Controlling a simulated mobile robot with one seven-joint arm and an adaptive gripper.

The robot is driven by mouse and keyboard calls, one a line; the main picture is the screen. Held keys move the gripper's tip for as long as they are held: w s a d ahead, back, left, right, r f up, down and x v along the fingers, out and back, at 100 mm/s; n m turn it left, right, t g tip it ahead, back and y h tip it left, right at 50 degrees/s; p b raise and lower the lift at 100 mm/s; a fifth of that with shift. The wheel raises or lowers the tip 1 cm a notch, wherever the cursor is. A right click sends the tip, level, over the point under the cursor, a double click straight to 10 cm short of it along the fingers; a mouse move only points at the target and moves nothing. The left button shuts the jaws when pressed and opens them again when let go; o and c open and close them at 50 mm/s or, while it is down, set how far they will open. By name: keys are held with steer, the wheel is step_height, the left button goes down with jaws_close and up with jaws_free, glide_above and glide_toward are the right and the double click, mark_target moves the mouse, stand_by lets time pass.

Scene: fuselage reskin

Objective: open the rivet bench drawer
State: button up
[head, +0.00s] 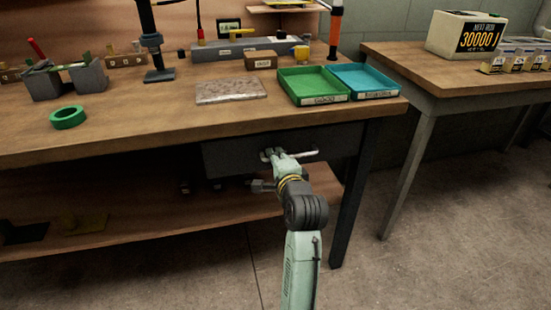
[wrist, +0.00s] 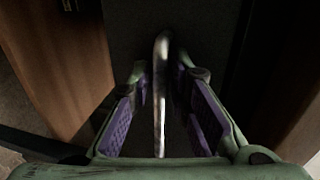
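The rivet bench drawer (head: 228,159) is a dark grey front under the wooden bench top, and it looks closed. Its pale metal bar handle (head: 304,155) runs across the front, partly hidden by my gripper (head: 268,156). In the wrist view the handle (wrist: 161,95) stands as a shiny bar between the two purple-padded fingers of my gripper (wrist: 162,78). The fingers are open, with a gap visible on each side of the bar. The dark drawer front (wrist: 135,30) lies beyond the fingertips.
The bench top (head: 170,120) holds a green tray (head: 318,99), a blue tray (head: 385,94), a speckled plate (head: 230,90) and a green ring (head: 67,125). A lower shelf (head: 130,225) lies below the drawer. A second table (head: 400,60) stands right. The floor (head: 420,270) in front is clear.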

steer(key=shift+w, duration=0.1)
steer(key=shift+c, duration=0.2)
jaws_close()
stand_by(0.5)
